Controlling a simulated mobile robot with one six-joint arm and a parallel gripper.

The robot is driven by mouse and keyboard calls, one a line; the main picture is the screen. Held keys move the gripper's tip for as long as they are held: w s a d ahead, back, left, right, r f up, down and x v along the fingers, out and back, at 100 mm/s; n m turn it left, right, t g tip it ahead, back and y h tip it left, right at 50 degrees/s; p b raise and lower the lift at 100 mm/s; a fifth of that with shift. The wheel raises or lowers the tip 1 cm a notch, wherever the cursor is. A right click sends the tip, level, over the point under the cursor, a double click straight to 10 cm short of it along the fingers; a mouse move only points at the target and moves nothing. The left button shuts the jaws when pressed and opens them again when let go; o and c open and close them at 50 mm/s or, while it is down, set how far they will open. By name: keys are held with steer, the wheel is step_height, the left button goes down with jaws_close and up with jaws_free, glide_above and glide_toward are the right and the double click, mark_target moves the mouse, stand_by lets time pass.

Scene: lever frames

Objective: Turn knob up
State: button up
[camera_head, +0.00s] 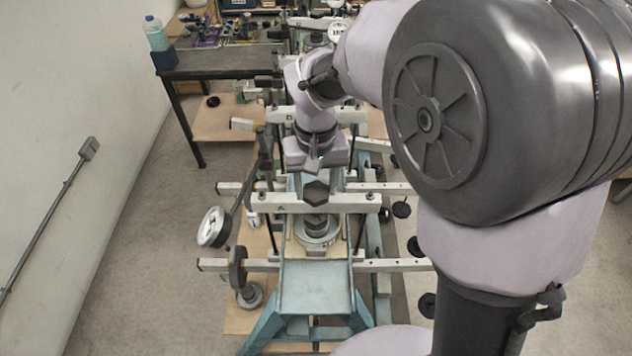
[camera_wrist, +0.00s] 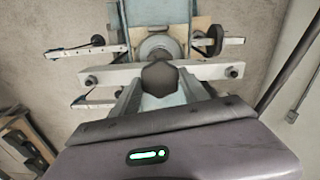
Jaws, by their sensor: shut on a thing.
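The knob (camera_head: 316,192) is a dark, six-sided piece at the middle of a pale crossbar on the blue frame. It also shows in the wrist view (camera_wrist: 160,78), just beyond the gripper body. My gripper (camera_head: 322,184) reaches down to the crossbar from behind, with one finger on each side of the knob. In the wrist view the fingers of my gripper (camera_wrist: 160,92) are shut on the knob. The exact contact faces are partly hidden.
The pale crossbar (camera_head: 260,202) spans the blue frame (camera_head: 315,290). A round metal disc (camera_head: 318,232) sits below it. A white dial (camera_head: 213,227) stands to the left. Several bars with hanging dark weights stick out to the right. Bare floor lies at the left.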

steer(key=n+p, duration=0.1)
steer(key=n, duration=0.5)
steer(key=shift+r+n+p, duration=0.1)
steer(key=shift+n+p, duration=0.2)
steer(key=shift+p, duration=0.1)
steer(key=n+p, duration=0.2)
steer(key=n, duration=0.4)
steer(key=n+p, duration=0.2)
steer(key=n, duration=0.4)
steer(key=shift+n, duration=0.3)
steer(key=n+p, duration=0.2)
steer(key=n, duration=0.3)
steer(key=shift+n, duration=0.6)
steer(key=o, duration=1.4)
steer(key=shift+c, duration=0.2)
